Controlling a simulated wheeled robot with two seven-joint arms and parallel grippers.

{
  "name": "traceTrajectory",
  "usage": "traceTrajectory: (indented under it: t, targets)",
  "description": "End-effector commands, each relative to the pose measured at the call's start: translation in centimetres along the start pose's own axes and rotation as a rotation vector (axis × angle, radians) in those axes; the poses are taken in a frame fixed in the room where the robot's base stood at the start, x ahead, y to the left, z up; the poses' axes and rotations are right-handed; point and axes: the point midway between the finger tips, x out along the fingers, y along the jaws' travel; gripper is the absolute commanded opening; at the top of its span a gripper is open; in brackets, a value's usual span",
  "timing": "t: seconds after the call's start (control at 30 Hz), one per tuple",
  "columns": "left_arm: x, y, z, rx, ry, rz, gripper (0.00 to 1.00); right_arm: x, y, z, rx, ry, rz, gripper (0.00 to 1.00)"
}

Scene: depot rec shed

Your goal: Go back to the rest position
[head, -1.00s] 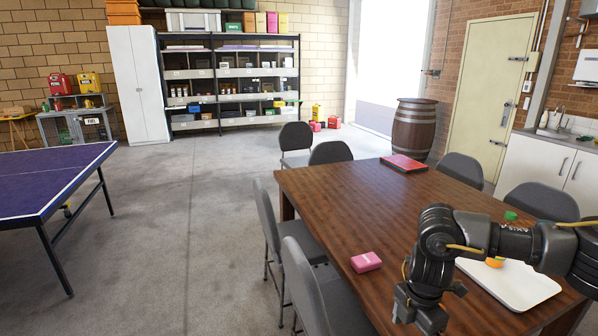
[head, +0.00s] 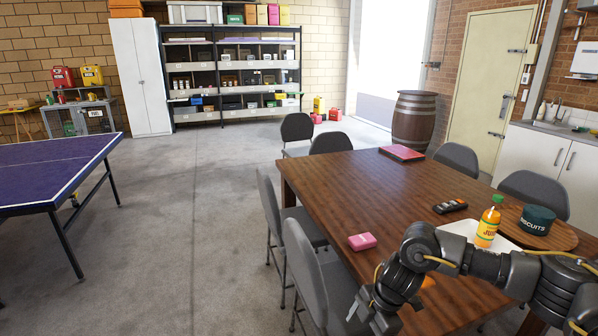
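My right arm comes in from the right over the wooden table (head: 340,190). Its gripper (head: 372,318) hangs low at the bottom of the head view, by the table's near left edge and the chair there. The fingertips are dark and partly cut off, so I cannot tell if they are open or shut. I see nothing clearly held in them. My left gripper is not in view. An orange item (head: 428,281) lies partly hidden behind my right arm.
On the table are a pink box (head: 362,241), dark remote (head: 450,206), red flat case (head: 401,153), white tray (head: 458,228), juice bottle (head: 488,226) and biscuits tin (head: 537,220). Chairs (head: 322,278) line its left side. Clear floor separates it from the table-tennis table (head: 55,172).

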Motion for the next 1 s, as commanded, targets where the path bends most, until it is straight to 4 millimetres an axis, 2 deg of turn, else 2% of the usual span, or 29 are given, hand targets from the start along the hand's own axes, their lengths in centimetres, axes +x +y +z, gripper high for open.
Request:
traceTrajectory:
  t: [0.03, 0.17, 0.3, 0.37, 0.47, 0.5, 0.57, 0.6, 0.67, 0.77, 0.8, 0.87, 0.9, 0.97, 1.0]
  targets:
    - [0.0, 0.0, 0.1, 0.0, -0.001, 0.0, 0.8, 1.6, 0.4, -1.1, 0.016, 0.051, 0.012, 0.78]
    - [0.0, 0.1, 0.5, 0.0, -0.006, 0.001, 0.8, 5.5, 2.1, -3.8, 0.073, 0.198, 0.071, 0.78]
    - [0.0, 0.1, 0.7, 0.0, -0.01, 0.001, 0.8, 11.1, 4.1, -6.0, 0.224, 0.385, 0.177, 0.78]
    - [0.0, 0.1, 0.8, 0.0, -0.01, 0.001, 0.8, 14.0, 4.6, -5.9, 0.326, 0.455, 0.232, 0.78]
    - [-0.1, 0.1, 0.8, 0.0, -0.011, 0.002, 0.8, 19.3, 4.0, -3.9, 0.526, 0.518, 0.318, 0.78]
    - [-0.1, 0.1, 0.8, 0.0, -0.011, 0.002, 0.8, 21.7, 3.1, -2.6, 0.615, 0.526, 0.349, 0.78]
    - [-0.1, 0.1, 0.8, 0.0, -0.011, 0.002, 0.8, 25.2, 1.1, -0.3, 0.744, 0.515, 0.389, 0.78]
    - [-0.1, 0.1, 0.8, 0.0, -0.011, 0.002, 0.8, 27.3, -0.5, 1.2, 0.82, 0.498, 0.407, 0.78]
    - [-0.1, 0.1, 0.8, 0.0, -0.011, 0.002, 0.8, 30.2, -3.4, 3.3, 0.924, 0.464, 0.427, 0.78]
    - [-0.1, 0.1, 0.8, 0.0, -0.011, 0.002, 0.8, 34.5, -9.0, 6.3, 1.076, 0.389, 0.442, 0.78]
    - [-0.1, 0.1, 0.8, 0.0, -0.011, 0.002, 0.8, 36.0, -11.4, 7.3, 1.13, 0.354, 0.443, 0.78]
    - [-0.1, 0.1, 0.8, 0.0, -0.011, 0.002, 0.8, 38.1, -15.3, 8.8, 1.207, 0.3, 0.442, 0.78]
    - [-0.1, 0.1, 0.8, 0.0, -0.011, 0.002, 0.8, 39.4, -18.0, 9.6, 1.255, 0.261, 0.438, 0.78]
    - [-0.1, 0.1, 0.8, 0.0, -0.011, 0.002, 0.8, 41.0, -22.2, 10.5, 1.319, 0.202, 0.427, 0.78]
    - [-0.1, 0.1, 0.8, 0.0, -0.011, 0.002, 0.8, 42.0, -25.0, 11.1, 1.361, 0.16, 0.419, 0.78]
